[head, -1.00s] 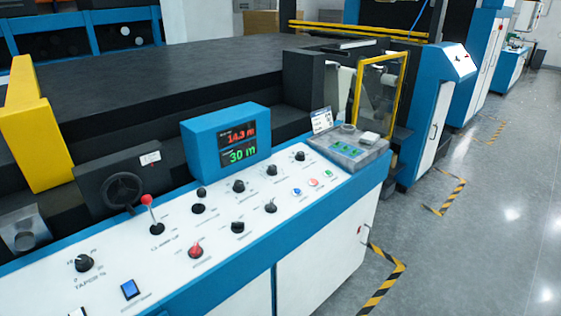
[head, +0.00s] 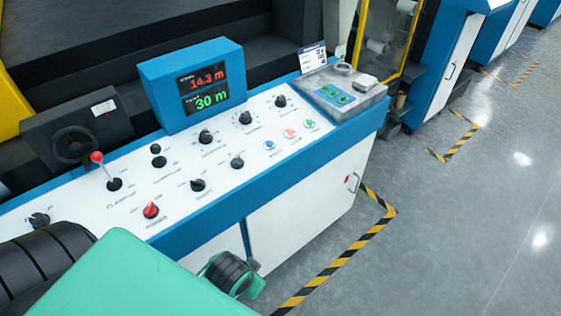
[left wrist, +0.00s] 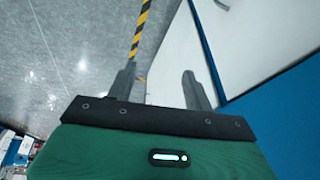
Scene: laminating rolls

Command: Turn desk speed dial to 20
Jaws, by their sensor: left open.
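The white control desk top (head: 185,178) carries several black knobs, among them one at the back right (head: 280,101), one near the middle (head: 245,118) and one at the front (head: 198,185). A red knob (head: 151,210) sits near the front edge. The labels are too small to read, so I cannot tell which is the desk speed dial. My left gripper (left wrist: 158,84) is open and empty in the left wrist view, over the floor beside the white cabinet front. My green left arm covers the lower left of the head view; its fingers are not clear there.
A blue display (head: 205,88) reads 14.3 in red and 30 m in green. A red-topped lever (head: 97,157) stands up on the left of the desk. The floor to the right is clear.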

